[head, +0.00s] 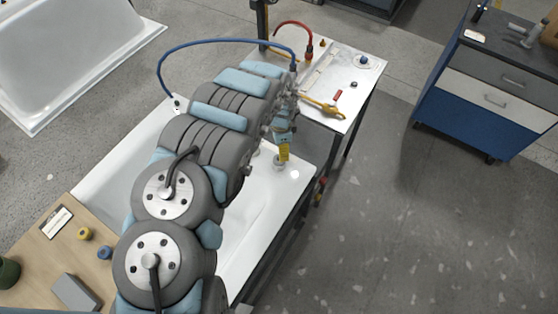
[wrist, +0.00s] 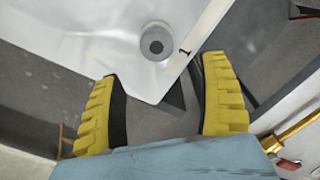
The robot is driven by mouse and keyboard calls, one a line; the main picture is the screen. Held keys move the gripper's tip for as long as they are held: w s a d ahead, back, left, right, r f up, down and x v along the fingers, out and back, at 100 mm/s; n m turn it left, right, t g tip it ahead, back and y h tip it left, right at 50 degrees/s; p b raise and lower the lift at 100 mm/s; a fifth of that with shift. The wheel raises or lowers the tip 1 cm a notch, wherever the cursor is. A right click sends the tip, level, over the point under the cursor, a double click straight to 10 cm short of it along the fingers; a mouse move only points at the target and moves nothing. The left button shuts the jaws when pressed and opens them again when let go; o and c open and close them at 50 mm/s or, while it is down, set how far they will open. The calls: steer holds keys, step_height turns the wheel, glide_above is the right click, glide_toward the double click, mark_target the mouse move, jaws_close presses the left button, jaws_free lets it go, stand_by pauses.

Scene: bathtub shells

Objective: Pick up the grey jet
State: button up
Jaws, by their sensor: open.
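A round grey fitting with a dark centre (wrist: 155,42), which looks like the grey jet, is at the white tub's corner end in the wrist view. I cannot tell whether it lies loose or is set in the tub. In the head view a small grey round piece (head: 279,163) shows just below my gripper (head: 283,150), probably the same one. In the wrist view my gripper's yellow fingers (wrist: 160,75) are spread wide with nothing between them. The fitting is beyond the fingertips, apart from them. My arm hides much of the tub (head: 262,225) in the head view.
A white side table (head: 335,115) behind the tub holds a yellow tool (head: 322,106), a red hose (head: 294,24) and a blue fitting (head: 364,61). A wooden board (head: 40,250) is at lower left. A blue drawer cabinet (head: 470,125) stands right, with clear floor before it.

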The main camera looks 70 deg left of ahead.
steer(key=shift+s+d+f, duration=0.1)
steer(key=shift+s+f, duration=0.05)
steer(key=shift+f, duration=1.2)
steer(key=shift+s+d+f, duration=0.1)
steer(key=shift+s+f, duration=0.05)
steer(key=shift+f, duration=1.2)
steer(key=shift+a+f, duration=0.1)
steer(key=shift+f, duration=0.95)
steer(key=c, duration=1.3)
